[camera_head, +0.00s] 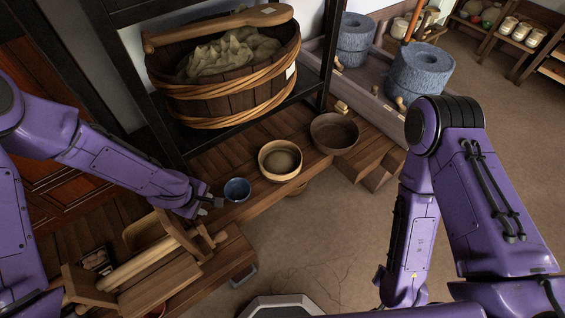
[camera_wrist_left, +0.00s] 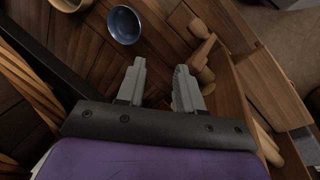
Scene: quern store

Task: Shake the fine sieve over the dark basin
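The fine sieve (camera_head: 280,174), a round pale wooden ring with a tan mesh or contents inside, rests on the wooden bench. A bit of its rim appears to show at the top of the left wrist view (camera_wrist_left: 70,4). The dark basin (camera_head: 334,147), a wide brown bowl, stands just right of the sieve and apart from it. My left gripper (camera_head: 212,201) is left of the sieve, beside a small blue bowl (camera_head: 237,190). In the left wrist view the gripper (camera_wrist_left: 160,82) has its fingers apart with nothing between them. My right gripper is out of view.
A big wooden tub (camera_head: 222,98) with a cloth and a paddle stands on the black shelf behind. A wooden device with a roller (camera_head: 135,268) sits below my left gripper. Stone querns (camera_head: 420,72) stand at the back right. The floor in the middle is clear.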

